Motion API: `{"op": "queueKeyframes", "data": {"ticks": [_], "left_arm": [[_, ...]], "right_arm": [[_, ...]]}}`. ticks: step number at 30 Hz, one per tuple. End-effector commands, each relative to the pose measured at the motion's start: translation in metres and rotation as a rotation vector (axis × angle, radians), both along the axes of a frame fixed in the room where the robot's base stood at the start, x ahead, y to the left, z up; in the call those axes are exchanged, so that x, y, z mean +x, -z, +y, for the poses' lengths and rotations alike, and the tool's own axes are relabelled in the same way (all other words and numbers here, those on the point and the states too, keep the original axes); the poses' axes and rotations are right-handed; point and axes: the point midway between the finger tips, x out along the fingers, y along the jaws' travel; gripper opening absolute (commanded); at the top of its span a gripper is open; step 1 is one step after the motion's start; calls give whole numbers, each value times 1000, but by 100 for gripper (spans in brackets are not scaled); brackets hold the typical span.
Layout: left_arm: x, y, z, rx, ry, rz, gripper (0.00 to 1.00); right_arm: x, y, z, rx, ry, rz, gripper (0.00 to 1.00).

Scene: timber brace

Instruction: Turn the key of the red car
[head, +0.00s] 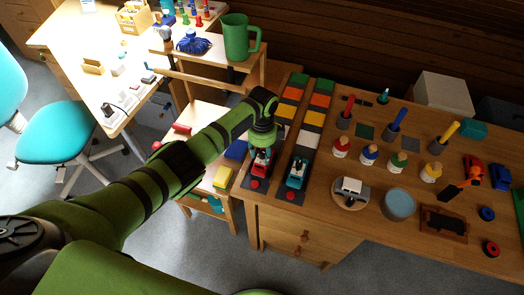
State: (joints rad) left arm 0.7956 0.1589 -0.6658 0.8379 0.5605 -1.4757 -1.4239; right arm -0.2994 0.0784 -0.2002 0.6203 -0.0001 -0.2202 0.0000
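A small red vehicle with white and dark parts (261,160) stands at the near end of the left dark lane on the wooden bench, partly hidden under my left gripper. My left gripper (262,143) points down right over it; its fingertips blend with the vehicle, so I cannot tell whether they touch it or are open. No key can be made out there. A teal-and-white vehicle (297,172) stands on the lane to its right. Another red-orange car (473,164) is at the far right of the bench. My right gripper is not in view.
Several bottle-like figures (370,154), a white toy on a round plate (352,188), a grey-blue bowl (398,204) and a blue car (500,177) stand to the right. A green mug (237,38) stands behind my arm.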

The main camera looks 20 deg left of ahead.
Motion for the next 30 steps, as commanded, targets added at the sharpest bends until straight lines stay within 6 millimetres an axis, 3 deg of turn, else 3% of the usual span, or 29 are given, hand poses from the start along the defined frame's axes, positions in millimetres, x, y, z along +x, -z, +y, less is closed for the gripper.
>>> {"op": "queueKeyframes", "data": {"ticks": [11, 24, 30], "left_arm": [[1, -8, 0, -1, -1, -4, 45], [1, -93, 0, 0, 0, -5, 45], [1, -116, 0, 1, 0, -2, 45]], "right_arm": [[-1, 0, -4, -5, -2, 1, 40], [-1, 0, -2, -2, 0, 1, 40], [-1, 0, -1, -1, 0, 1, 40]]}}
